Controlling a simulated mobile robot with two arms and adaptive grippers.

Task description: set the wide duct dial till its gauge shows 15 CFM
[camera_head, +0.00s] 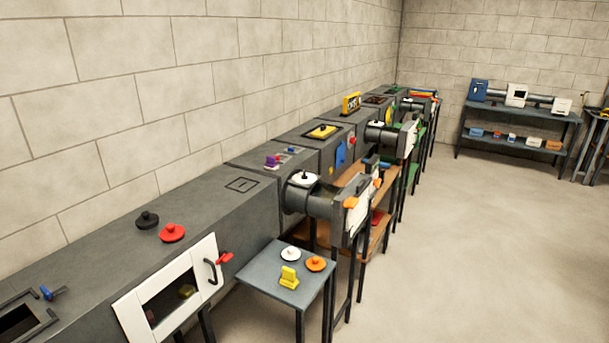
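Several short grey duct stubs stick out from the long grey duct run along the wall. The nearest stub (318,203) has a white round dial with a dark knob (303,178) on top. A farther stub (384,134) also has a small white dial (378,125) on top. I cannot tell which one is the wide duct dial. A yellow-framed display (351,103) stands on the duct run farther back; its reading is too small to make out. Neither of my grippers is in view.
A small grey table (258,276) in front holds a white knob (291,254), an orange knob (315,264) and a yellow block (289,277). A white-framed door (131,317) is on the near duct. A shelf table (520,111) stands at the back right. The right floor is clear.

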